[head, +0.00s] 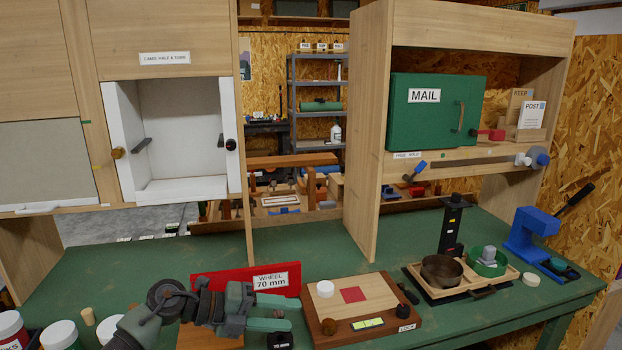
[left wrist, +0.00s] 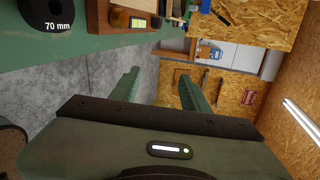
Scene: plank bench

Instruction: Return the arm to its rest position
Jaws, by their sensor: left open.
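My left arm comes in from the lower left in the head view. Its gripper (head: 284,319) is above the front part of the green bench, just left of the wooden board, with its green fingers pointing right. In the left wrist view the two fingers (left wrist: 160,85) stand apart with nothing between them, so the gripper is open and empty. The floor and a chipboard wall show beyond them. My right gripper is in neither view.
A red "WHEEL 70 mm" sign (head: 245,280) stands behind my left gripper. A wooden board (head: 388,318) with a red square lies to its right. Jars (head: 62,334) stand at the lower left. A tray (head: 513,263), a blue press (head: 528,235) and a green MAIL box (head: 437,112) are farther right.

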